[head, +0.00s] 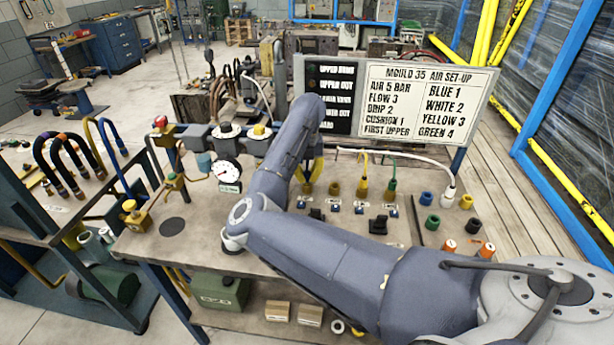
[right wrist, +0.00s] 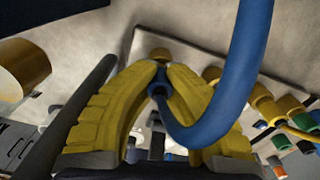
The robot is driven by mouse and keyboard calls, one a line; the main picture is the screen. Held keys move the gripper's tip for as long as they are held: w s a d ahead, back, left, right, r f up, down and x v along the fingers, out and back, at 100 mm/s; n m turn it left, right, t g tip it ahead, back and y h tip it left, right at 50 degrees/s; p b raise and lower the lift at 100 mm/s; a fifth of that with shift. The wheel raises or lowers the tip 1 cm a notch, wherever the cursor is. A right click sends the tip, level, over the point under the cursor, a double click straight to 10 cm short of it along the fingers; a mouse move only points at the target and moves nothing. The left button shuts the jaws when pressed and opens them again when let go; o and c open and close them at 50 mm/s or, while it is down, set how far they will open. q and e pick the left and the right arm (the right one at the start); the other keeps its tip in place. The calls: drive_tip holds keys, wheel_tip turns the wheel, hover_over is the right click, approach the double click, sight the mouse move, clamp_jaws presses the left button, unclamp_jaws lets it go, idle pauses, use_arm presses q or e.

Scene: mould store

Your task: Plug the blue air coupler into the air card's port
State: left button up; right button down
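The air card (head: 432,100) is a white board reading "Blue 1, White 2, Yellow 3, Green 4". Below it a row of brass ports stands on the bench; the leftmost visible one (head: 307,188) is beside my arm. My right gripper (head: 317,170) is mostly hidden behind my arm in the head view. In the right wrist view its yellow fingers (right wrist: 158,72) are closed around the blue air coupler (right wrist: 158,88), with a blue hose (right wrist: 205,128) looping from it. A brass port (right wrist: 160,54) lies just beyond the fingertips; whether the coupler touches it I cannot tell. My left gripper is out of view.
A white hose (head: 410,157) ends at a white coupler (head: 449,193). A pressure gauge (head: 226,172) stands left of my arm. Coloured caps (head: 432,223) sit at the right.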

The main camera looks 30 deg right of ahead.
drive_tip(key=shift+f, duration=0.15)
drive_tip(key=c, duration=1)
unclamp_jaws()
drive_tip(key=shift+o, duration=0.2)
drive_tip(key=shift+r, duration=3.75)
